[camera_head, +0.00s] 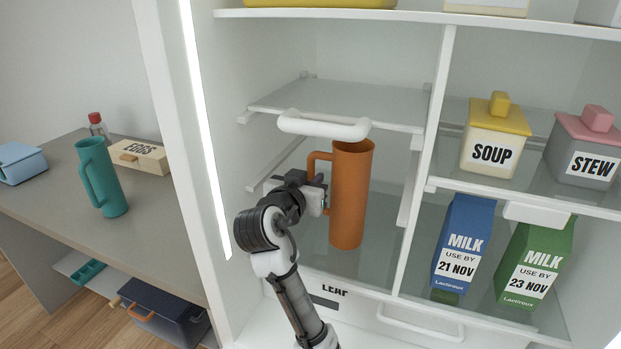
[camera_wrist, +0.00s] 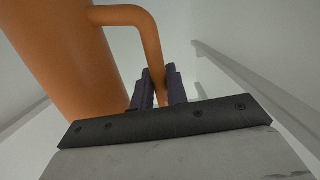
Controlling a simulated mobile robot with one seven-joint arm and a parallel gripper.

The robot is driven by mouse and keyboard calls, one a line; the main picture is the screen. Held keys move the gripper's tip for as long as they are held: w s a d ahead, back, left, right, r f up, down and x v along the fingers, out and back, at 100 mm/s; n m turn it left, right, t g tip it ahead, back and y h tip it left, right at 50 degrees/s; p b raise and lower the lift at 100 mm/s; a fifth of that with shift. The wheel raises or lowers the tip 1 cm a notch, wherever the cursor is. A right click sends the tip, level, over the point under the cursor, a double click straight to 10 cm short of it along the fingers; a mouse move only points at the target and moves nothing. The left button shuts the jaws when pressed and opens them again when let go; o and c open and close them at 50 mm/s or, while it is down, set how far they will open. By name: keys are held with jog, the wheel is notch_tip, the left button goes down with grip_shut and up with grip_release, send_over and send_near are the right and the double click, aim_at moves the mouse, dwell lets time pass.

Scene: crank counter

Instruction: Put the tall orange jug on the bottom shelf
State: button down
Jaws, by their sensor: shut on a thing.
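The tall orange jug (camera_head: 351,195) is upright inside the left bay of the white cabinet, in front of or over the bottom glass shelf (camera_head: 385,262). My gripper (camera_head: 324,194) comes from the left and is shut on the jug's handle. In the wrist view the jug's body (camera_wrist: 65,60) fills the left side, and my gripper's dark fingers (camera_wrist: 160,88) close around the lower part of the handle. I cannot tell whether the jug's base touches the shelf.
A glass shelf with a white front handle (camera_head: 322,126) sits above, close to the jug's top. A divider (camera_head: 425,170) stands to the right, with milk cartons (camera_head: 464,245) beyond it. A teal jug (camera_head: 101,178) and an egg box (camera_head: 140,156) stand on the left counter.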

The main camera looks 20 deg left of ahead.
jog(key=shift+f, duration=0.1)
jog(key=shift+f, duration=0.1)
jog(key=c, duration=1.4)
grip_release()
jog(key=s+b, duration=0.1)
jog(key=s, duration=0.3)
jog(key=s+r, duration=0.1)
jog(key=s, duration=0.3)
jog(key=s+r+b, duration=0.1)
jog(key=s, duration=0.3)
jog(key=shift+a+b, duration=0.25)
jog(key=shift+b, duration=0.1)
